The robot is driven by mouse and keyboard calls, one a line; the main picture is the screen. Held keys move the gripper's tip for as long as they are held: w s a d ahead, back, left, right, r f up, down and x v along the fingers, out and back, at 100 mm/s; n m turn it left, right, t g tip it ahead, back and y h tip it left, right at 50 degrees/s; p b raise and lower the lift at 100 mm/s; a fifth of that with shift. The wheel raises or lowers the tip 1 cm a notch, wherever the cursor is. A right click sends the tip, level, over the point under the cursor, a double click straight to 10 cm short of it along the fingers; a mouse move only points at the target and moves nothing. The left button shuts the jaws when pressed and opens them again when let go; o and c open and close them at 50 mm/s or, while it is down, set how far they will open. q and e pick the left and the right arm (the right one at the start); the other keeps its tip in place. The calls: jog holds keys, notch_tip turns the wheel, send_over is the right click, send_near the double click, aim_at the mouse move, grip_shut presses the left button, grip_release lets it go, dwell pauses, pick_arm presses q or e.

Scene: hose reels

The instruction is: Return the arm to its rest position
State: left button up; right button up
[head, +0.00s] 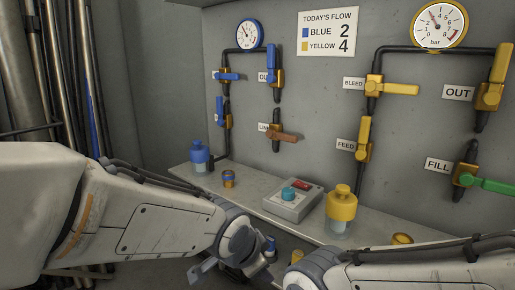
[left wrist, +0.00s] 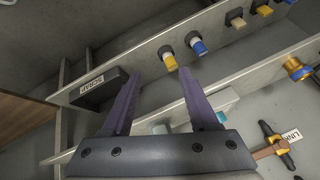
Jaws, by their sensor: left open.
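My left arm (head: 150,220) reaches in from the left in the head view, in front of the shelf, with its wrist below the shelf's front edge. In the left wrist view my left gripper (left wrist: 158,80) has its two purple fingers spread wide, with nothing between them. Beyond the fingertips are a yellow-ended fitting (left wrist: 169,61) and a blue-ended fitting (left wrist: 197,45) on a lower ledge; the fingers look apart from them. My right arm (head: 400,272) enters at the bottom right of the head view; its gripper is out of frame.
The shelf (head: 390,230) holds a blue-capped bottle (head: 199,154), a yellow-capped bottle (head: 341,206) and a control box (head: 293,199). Valves and pipes cover the wall behind. A dark bin labelled SCRAP (left wrist: 97,92) is left of the fingers. Tall poles (head: 75,80) stand at far left.

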pick_arm(q)
jog(key=s+a+f+n+g+y+p, duration=0.1)
jog(key=s+a+f+n+g, duration=0.15)
jog(key=s, duration=0.75)
jog(key=s+a+f+n+g+y, duration=0.1)
jog(key=s+a+n+g, duration=0.2)
jog(key=s, duration=0.7)
notch_tip(320, 180, up, 30)
jog(key=m+p, duration=0.1)
jog(key=p, duration=2.8)
jog(key=shift+w+d+f+p, duration=0.15)
jog(key=shift+w+f+p, duration=0.15)
jog(key=shift+w, duration=0.15)
jog(key=shift+m+g, duration=0.25)
